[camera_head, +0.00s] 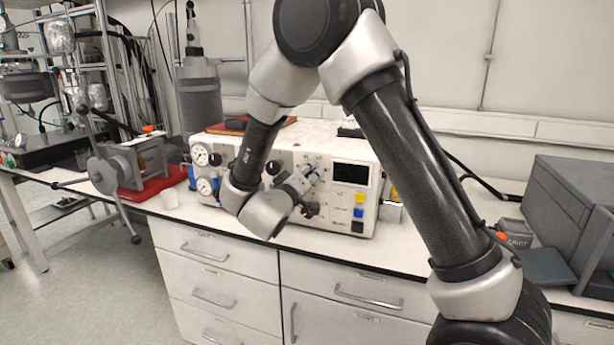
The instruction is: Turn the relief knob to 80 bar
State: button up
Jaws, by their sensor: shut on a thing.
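The white reactor control unit (343,213) stands on the bench with its front panel facing me. My gripper (310,174) is at the middle of this panel, left of the dark display (351,174). It is shut on a knob there, taken as the relief knob; the fingers and wrist mostly hide it. A dark knob or fitting (311,210) shows just below my gripper. The upper pressure gauge (200,155) and lower gauge (205,187) are at the panel's left end. The panel markings and gauge needles are too small to read.
Yellow, blue and black squares (358,212) sit below the display. A grey box (575,215) is at the right. Bench drawers (215,290) lie below; floor at left is open.

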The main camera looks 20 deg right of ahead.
jog(key=o, duration=1)
jog(key=v, duration=1.2)
